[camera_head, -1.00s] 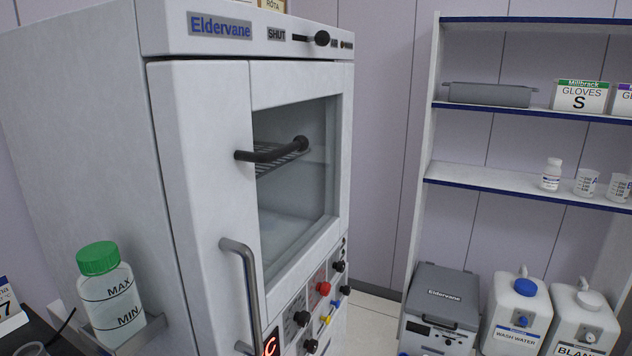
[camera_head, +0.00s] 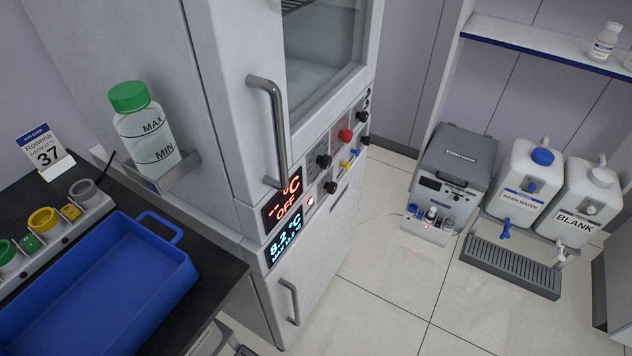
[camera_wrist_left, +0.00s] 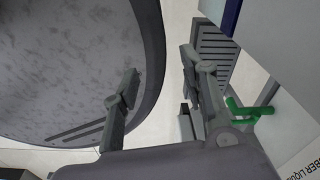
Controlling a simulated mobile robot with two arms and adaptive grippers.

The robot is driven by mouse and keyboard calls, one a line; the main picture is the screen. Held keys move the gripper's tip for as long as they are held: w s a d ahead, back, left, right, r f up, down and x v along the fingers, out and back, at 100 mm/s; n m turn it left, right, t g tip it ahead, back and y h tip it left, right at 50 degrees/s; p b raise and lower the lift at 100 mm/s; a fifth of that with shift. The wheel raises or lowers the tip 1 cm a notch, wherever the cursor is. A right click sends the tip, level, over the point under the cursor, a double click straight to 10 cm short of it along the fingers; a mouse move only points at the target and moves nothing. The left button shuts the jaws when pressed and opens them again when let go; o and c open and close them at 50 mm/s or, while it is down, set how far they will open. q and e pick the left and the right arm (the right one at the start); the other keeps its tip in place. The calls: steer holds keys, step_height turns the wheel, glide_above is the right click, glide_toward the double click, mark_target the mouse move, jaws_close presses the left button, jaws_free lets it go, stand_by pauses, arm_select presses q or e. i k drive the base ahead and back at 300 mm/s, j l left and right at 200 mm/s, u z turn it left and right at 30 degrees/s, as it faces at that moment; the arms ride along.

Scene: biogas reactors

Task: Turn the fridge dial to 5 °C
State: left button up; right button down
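The lower unit of the tall white cabinet carries a blue-lit display (camera_head: 286,241) reading 8.2 °C with a smaller MAX line; this looks like the fridge. Above it a red display (camera_head: 283,203) reads "-- °C OFF". To the right of the displays are black knobs, including an upper one (camera_head: 324,161) and a lower one (camera_head: 330,187). I cannot tell which knob is the fridge dial, and its scale is too small to read. My left gripper (camera_wrist_left: 160,75) is open and empty in the left wrist view, away from the panel. My right gripper is not in view.
A vertical handle (camera_head: 272,130) and a lower door handle (camera_head: 289,300) stick out of the cabinet front. A green-capped bottle (camera_head: 146,135) sits in a side bracket. A blue tray (camera_head: 95,290) lies on the dark bench at left. Floor before the cabinet is clear.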

mark_target(330, 187)
steer(key=l+u, duration=0.1)
steer(key=u, duration=0.5)
steer(key=i+l+u, duration=0.15)
steer(key=l+u, duration=0.35)
steer(key=l, duration=0.55)
steer(key=l+u, duration=0.5)
steer(key=l, duration=0.5)
